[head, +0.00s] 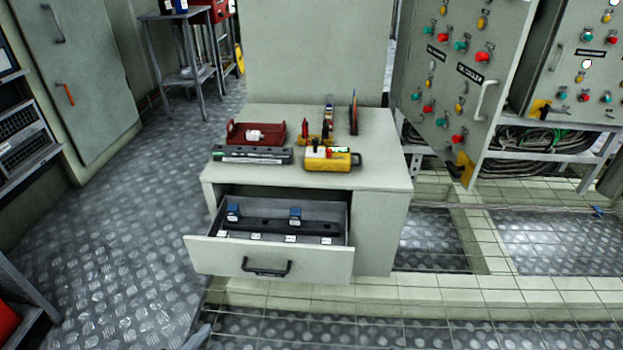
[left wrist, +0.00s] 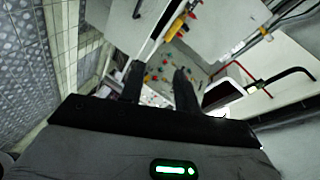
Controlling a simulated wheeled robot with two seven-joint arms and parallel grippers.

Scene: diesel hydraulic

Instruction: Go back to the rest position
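My left gripper (left wrist: 158,78) shows in the left wrist view with its two dark fingers apart and nothing between them. In the head view only a small grey tip, likely of my left gripper (head: 197,338), shows at the bottom edge, in front of and below the drawer. My right gripper is not in view. The grey workbench cabinet (head: 385,180) stands ahead with its drawer (head: 215,257) pulled open. Blue-topped items (head: 295,215) and a dark tray insert lie in the drawer.
On the cabinet top are a red tray (head: 238,132), a dark bar-shaped case (head: 252,156) and a yellow holder (head: 328,163). An open control panel door (head: 460,75) stands at right. A metal stand (head: 182,75) is at back left. The floor at left is clear.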

